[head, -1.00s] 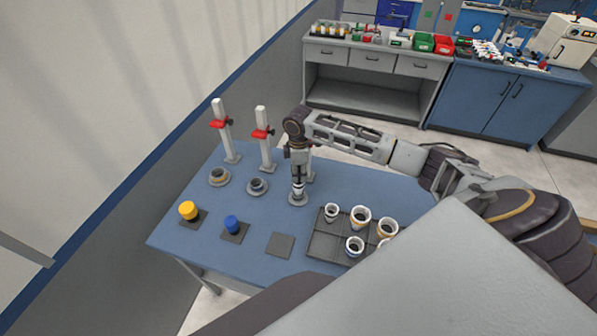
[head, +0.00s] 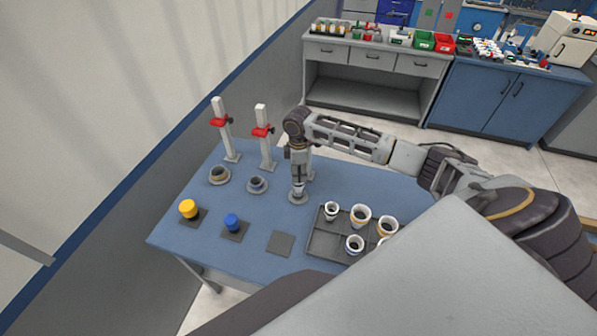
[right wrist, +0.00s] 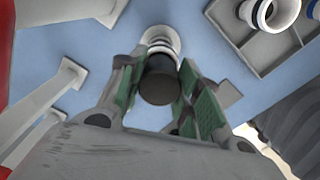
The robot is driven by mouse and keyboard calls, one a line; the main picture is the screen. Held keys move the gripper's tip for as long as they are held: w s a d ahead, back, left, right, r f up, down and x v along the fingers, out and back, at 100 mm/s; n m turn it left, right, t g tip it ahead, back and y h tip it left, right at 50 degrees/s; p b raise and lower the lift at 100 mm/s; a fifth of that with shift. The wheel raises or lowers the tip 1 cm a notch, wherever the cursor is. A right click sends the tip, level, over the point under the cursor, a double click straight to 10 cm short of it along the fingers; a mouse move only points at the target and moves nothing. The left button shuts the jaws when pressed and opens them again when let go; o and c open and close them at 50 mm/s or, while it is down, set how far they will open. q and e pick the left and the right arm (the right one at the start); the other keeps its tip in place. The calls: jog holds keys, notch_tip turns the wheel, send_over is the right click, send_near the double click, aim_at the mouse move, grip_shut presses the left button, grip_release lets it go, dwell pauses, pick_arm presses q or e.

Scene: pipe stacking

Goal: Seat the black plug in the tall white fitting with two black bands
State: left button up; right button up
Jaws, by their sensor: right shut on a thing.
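The black plug (right wrist: 160,84) is between the green-padded fingers of my right gripper (right wrist: 157,92) in the right wrist view. My right gripper (head: 298,181) points down at the table in the head view and is shut on the plug. The white fitting (head: 298,191) stands upright directly below it on a round grey base. In the right wrist view the fitting (right wrist: 160,38) shows just beyond the plug and in line with it. The plug hides part of the fitting, so I cannot tell how deep the plug sits. My left gripper is not in view.
A grey tray (head: 322,245) with several white fittings is at the right. A yellow plug (head: 188,209) and a blue plug (head: 232,222) sit on dark pads at the left front. An empty pad (head: 280,243) lies beside them. Posts with red clamps (head: 262,131) stand behind.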

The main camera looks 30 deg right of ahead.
jog(key=shift+f, duration=0.2)
jog(key=o, duration=1.1)
jog(key=shift+r, duration=0.1)
jog(key=shift+r, duration=5.9)
